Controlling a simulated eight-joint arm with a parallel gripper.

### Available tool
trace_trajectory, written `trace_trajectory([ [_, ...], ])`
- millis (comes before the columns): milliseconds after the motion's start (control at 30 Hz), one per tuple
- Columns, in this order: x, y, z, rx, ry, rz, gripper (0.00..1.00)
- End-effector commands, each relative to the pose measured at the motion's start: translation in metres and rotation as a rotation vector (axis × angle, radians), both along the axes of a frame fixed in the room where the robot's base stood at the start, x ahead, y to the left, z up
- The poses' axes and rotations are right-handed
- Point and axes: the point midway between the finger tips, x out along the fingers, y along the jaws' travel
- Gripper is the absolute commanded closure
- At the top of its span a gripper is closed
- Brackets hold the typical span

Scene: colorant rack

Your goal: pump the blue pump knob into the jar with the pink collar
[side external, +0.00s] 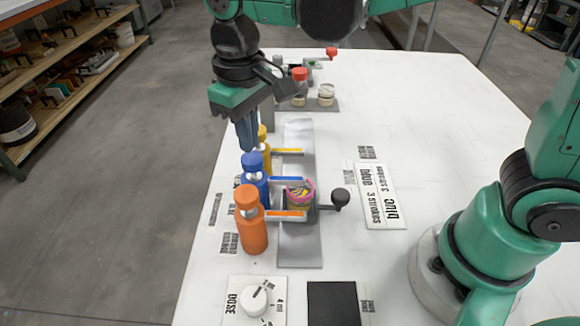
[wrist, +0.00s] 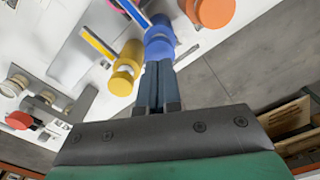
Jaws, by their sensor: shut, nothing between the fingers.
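The blue pump knob (side external: 252,161) tops a blue bottle (side external: 256,188) between the orange and yellow bottles; it also shows in the wrist view (wrist: 160,38). The jar with the pink collar (side external: 299,192) sits on the grey track, by the ends of the blue and orange spouts; I cannot tell exactly which spout it is under. My gripper (side external: 248,142) is shut and empty, fingers pointing down just above the blue knob. In the wrist view the fingertips (wrist: 158,66) overlap the knob's edge; whether they touch it is unclear.
An orange bottle (side external: 250,228) and a yellow bottle (side external: 263,136) flank the blue one. A black ball handle (side external: 340,198) sticks out beside the jar. A card (side external: 377,196) reads "blue 3 strokes". A dose dial (side external: 253,301) is at the front. Red-capped items (side external: 299,75) stand at the back.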

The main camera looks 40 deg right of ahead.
Motion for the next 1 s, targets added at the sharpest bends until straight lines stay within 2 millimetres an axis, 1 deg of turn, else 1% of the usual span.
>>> trace_trajectory([
  [367, 0.000, 0.000, 0.002, 0.000, 0.000, 0.000, 1.00],
  [700, 0.000, 0.000, 0.035, 0.000, 0.000, 0.000, 1.00],
  [800, 0.000, 0.000, 0.039, 0.000, 0.000, 0.000, 1.00],
  [1000, 0.000, 0.000, 0.040, 0.000, 0.000, 0.000, 1.00],
])
